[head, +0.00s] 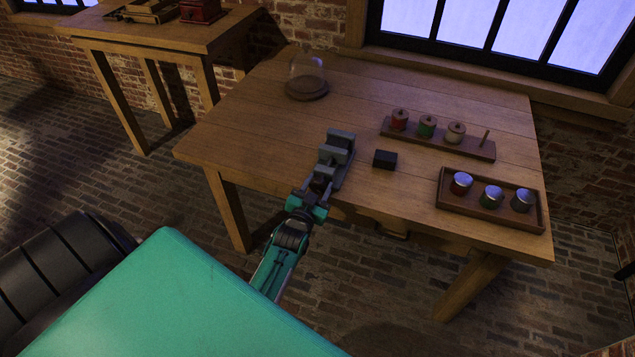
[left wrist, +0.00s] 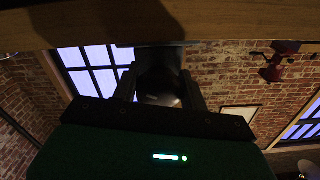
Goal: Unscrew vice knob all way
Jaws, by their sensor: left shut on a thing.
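A grey vice (head: 337,157) stands at the front edge of the wooden table. My left gripper (head: 318,187) is at the front end of the vice, just over the table's edge, shut on the vice knob. The gripper's fingers mostly cover the knob in the head view. In the left wrist view, a dark rounded part of the knob (left wrist: 160,88) shows between the two dark fingers, under the table edge at the top. My right gripper is not in view.
On the table (head: 240,125), a small black block (head: 385,159) lies right of the vice. A spool rack (head: 470,147) and a tray (head: 510,217) with three jars stand further right. A glass dome (head: 307,78) stands at the back left.

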